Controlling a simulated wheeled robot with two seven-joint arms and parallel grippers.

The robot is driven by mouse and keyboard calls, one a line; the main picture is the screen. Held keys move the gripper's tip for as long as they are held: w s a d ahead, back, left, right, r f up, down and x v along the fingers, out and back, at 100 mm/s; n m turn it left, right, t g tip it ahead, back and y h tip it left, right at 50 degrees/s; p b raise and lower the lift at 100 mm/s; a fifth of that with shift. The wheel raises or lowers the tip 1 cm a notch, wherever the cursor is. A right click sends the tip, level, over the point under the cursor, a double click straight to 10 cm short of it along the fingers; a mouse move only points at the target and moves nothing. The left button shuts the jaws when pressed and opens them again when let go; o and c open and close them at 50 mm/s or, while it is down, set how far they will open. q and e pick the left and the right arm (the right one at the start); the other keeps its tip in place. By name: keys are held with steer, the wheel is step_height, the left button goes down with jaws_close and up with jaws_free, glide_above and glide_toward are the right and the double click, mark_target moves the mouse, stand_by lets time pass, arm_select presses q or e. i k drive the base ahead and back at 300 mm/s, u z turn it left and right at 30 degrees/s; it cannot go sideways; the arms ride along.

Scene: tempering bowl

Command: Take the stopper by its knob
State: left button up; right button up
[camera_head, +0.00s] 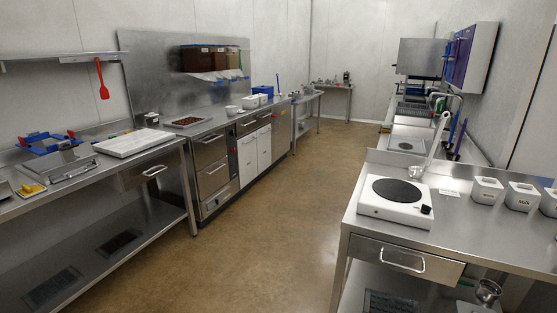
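I cannot make out a stopper with a knob anywhere in the camera_head view; it may be hidden or too small to tell. Neither of my grippers shows in the view. On the right bench (460,243) stands a white hot plate (372,206) with a round black top and a small black dial at its front right corner. A shiny metal vessel (488,290) stands low under this bench, partly cut off by the bottom edge.
White labelled containers (486,190) stand at the right bench's back. A long-handled utensil (436,137) stands behind the hot plate. The brown floor (270,220) between is clear.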

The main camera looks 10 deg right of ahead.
mark_target(447, 128)
steer(key=i, duration=4)
steer(key=z, duration=0.95)
steer(key=i, duration=4.5)
steer(key=z, duration=3.85)
